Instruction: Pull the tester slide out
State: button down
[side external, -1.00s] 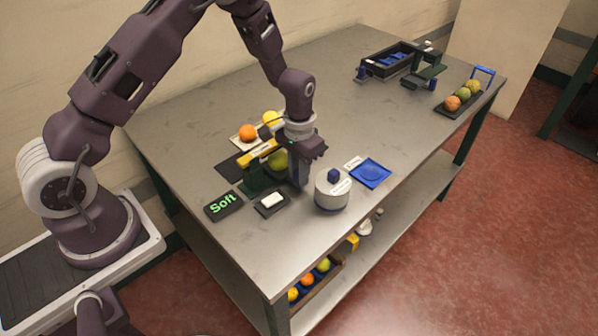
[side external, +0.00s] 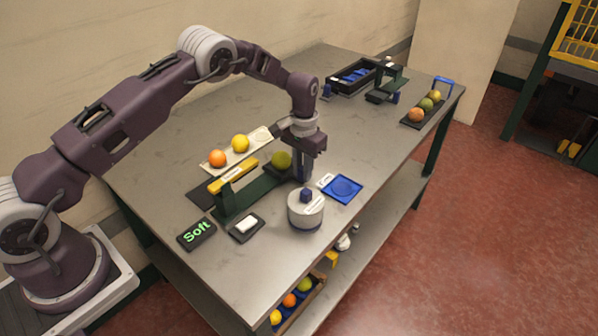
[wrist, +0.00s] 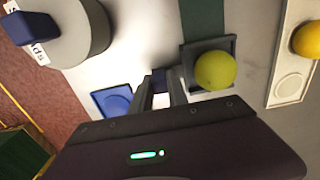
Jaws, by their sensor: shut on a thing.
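The tester has a yellow top bar (side external: 233,174) on a green frame (side external: 224,201). Its dark slide tray (wrist: 232,43) carries a green fruit (side external: 281,159) and stands out to the right of the yellow bar. The fruit also shows in the wrist view (wrist: 215,70). My gripper (side external: 301,175) points down beside the fruit, on its right. In the wrist view my fingers (wrist: 160,90) are shut on a small dark part at the slide's outer end, likely its handle; the fingers hide most of it.
A grey round container (side external: 305,213) with a blue knob and a blue square dish (side external: 342,189) stand close to my gripper. A white tray (side external: 262,134) holds an orange and a yellow fruit. A white button (side external: 246,224) sits in front. A fruit rack (side external: 412,122) and black bin (side external: 350,82) are farther back.

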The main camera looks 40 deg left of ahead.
jog(key=shift+w+r, duration=0.1)
jog(key=shift+w, duration=0.15)
jog(key=c, duration=1.3)
grip_release()
notch_tip(320, 180, up, 7)
jog(key=shift+r, duration=0.1)
